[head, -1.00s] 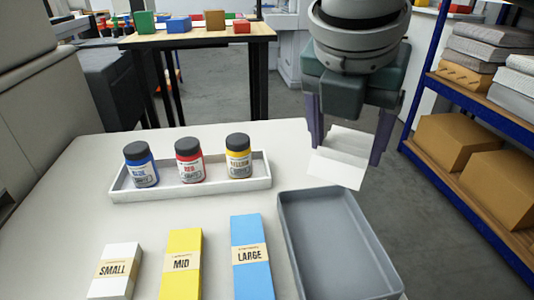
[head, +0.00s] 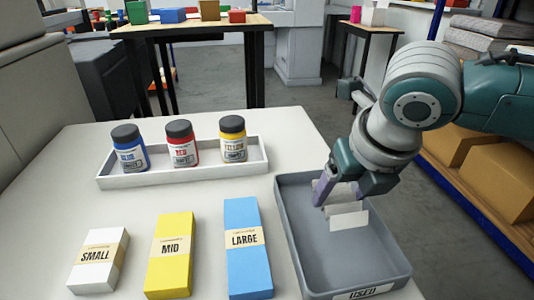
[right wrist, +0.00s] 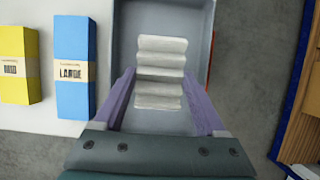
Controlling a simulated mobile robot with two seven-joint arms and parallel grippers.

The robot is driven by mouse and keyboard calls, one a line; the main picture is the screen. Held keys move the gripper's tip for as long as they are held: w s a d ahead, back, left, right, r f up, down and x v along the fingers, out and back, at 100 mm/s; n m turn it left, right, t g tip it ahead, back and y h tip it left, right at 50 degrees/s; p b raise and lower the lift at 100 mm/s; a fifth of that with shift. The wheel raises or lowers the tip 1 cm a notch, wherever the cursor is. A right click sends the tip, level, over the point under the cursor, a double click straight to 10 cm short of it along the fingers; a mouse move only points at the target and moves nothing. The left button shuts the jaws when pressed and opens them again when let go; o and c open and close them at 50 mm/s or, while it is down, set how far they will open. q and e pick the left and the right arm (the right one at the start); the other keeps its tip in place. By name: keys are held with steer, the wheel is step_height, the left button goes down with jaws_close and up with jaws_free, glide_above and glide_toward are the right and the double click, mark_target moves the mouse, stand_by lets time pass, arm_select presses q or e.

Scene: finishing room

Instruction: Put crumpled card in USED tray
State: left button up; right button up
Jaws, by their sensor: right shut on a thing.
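The crumpled card (head: 348,217) is white and folded into pleats. My right gripper (head: 336,196) is shut on it and holds it over the grey USED tray (head: 390,267), inside the outline of its walls in the head view. The right wrist view shows the pleated card (right wrist: 161,62) between the two purple fingers, with the tray (right wrist: 160,122) behind it. I cannot tell whether the card touches the tray floor. The tray's front label reads USED. My left gripper is not in view.
Blocks labelled SMALL (head: 98,262), MID (head: 170,255) and LARGE (head: 247,250) lie left of the tray on the white table (head: 90,190). A white holder (head: 185,177) with blue, red and yellow bottles stands behind them. A shelf (head: 480,205) with boxes is at right.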

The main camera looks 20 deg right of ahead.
mark_target(332, 235)
step_height(332, 235, down, 6)
steer(key=shift+f+b, duration=0.25)
steer(key=shift+b, duration=0.5)
steer(key=o, duration=1.3)
steer(key=shift+c, duration=0.2)
steer(key=shift+r, duration=0.1)
steer(key=p+v, duration=0.4)
steer(key=v, duration=0.8)
steer(key=s+a+m+y, duration=0.3)
steer(key=s+a+m, duration=0.6)
steer(key=m, duration=0.6)
steer(key=s+d+m+h, duration=0.1)
steer(key=s+d+m, duration=0.1)
steer(key=m, duration=0.6)
steer(key=s+d+f+m, duration=0.1)
steer(key=s+m, duration=0.3)
steer(key=m, duration=0.4)
steer(key=shift+s+d+f+g+h, duration=0.25)
steer(key=shift+d+f+g+h, duration=0.05)
steer(key=shift+d+h, duration=0.15)
